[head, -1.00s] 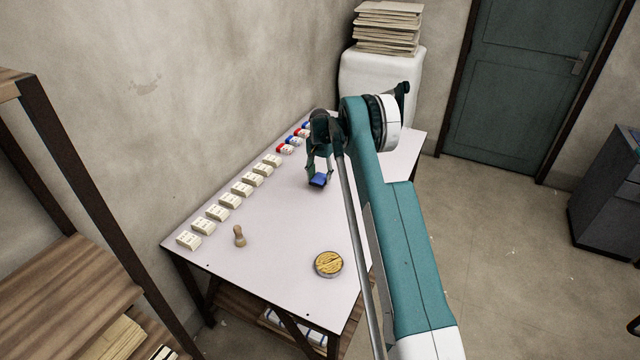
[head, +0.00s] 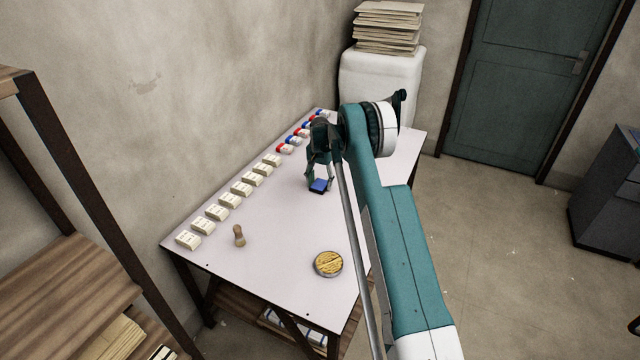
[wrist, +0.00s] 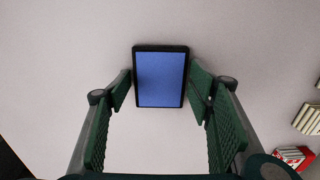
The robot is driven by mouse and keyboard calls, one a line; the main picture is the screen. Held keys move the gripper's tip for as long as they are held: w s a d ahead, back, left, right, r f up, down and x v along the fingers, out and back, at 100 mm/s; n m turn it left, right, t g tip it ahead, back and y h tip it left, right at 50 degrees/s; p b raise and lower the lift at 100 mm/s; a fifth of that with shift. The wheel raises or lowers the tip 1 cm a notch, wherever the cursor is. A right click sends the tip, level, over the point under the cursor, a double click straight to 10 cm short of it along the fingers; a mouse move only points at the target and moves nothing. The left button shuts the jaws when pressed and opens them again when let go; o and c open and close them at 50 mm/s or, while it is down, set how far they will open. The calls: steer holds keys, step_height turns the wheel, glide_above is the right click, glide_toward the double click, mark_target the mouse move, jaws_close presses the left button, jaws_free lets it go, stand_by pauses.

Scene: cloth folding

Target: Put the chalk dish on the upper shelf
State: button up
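The chalk dish (head: 328,263) appears to be the round dish of yellowish sticks near the table's front edge. A shelf unit stands at the left; its upper board (head: 10,84) shows only at a corner. My gripper (head: 319,184) is over the middle of the table, well behind the dish. In the wrist view its green fingers (wrist: 160,88) stand either side of a dark-framed blue pad (wrist: 160,80), with narrow gaps at its edges. The pad also shows in the head view (head: 319,186), seemingly flat on the table. The dish is outside the wrist view.
A wooden stamp (head: 239,236) stands left of the dish. Several cream blocks (head: 228,200) and red and blue items (head: 285,148) line the table's wall side. The table (head: 285,222) is clear around the dish. A lower shelf board (head: 60,300) is at left.

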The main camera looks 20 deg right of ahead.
steer(key=shift+o, duration=0.6)
steer(key=shift+r, duration=0.15)
step_height(320, 180, up, 12)
steer(key=p, duration=0.1)
steer(key=shift+r, duration=0.1)
stand_by(0.8)
step_height(320, 180, up, 19)
steer(key=n+t, duration=0.2)
glide_above(320, 185)
steer(key=s+a, duration=0.5)
steer(key=s, duration=0.4)
steer(key=s+a+r+n+t, duration=0.1)
steer(key=s+a+r, duration=0.2)
steer(key=s+r, duration=0.5)
steer(key=s+a+r+n, duration=0.1)
steer(key=s+a+r, duration=0.1)
steer(key=s+r, duration=0.6)
steer(key=s+a+n+t, duration=0.2)
steer(key=s+a+n, duration=0.15)
steer(key=s, duration=1.95)
steer(key=s+a+f+t, duration=0.1)
steer(key=s+f, duration=0.2)
steer(key=s, duration=0.6)
steer(key=s+a+f+n+t, duration=0.1)
steer(key=s+f, duration=0.3)
steer(key=s, duration=0.6)
steer(key=shift+s+a, duration=0.15)
steer(key=shift+a, duration=0.5)
